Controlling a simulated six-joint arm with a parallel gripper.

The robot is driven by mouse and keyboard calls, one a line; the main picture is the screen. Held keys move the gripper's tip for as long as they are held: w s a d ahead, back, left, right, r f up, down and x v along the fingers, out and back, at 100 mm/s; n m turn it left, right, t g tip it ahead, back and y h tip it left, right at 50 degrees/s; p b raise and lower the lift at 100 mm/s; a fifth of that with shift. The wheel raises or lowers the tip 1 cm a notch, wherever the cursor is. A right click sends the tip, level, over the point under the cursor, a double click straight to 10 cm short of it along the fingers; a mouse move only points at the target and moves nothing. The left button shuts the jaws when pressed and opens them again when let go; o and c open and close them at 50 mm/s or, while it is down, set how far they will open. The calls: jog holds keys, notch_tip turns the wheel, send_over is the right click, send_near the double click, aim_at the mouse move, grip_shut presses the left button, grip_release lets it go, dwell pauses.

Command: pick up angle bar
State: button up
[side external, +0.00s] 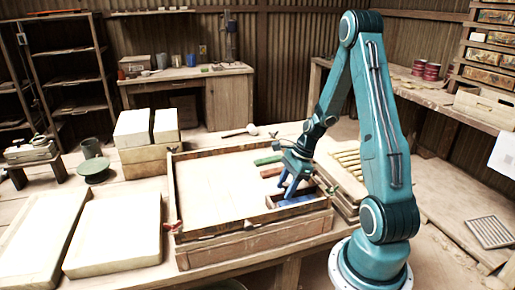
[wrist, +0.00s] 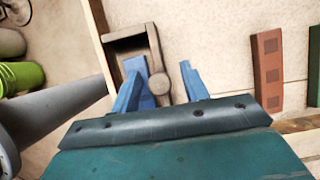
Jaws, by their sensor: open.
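My gripper (side external: 286,193) is open, its blue fingers pointing down over the front right corner of the large wooden tray (side external: 205,237). In the wrist view the two fingers (wrist: 160,88) are spread apart. A red-brown bar (wrist: 268,68) with darker squares and a green bar (side external: 268,160) lie in the tray, away from the fingers. I cannot tell for sure which piece is the angle bar.
Pale slabs (side external: 115,236) stand left of the tray. A mallet (side external: 240,131) lies behind it. The tray's middle is clear.

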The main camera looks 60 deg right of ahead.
dwell(0.4)
grip_shut()
jog(key=shift+r, duration=0.25)
notch_tip(320, 180, up, 20)
jog(key=shift+f, duration=0.15)
dwell(0.7)
jog(key=shift+w+f, duration=0.1)
dwell(0.5)
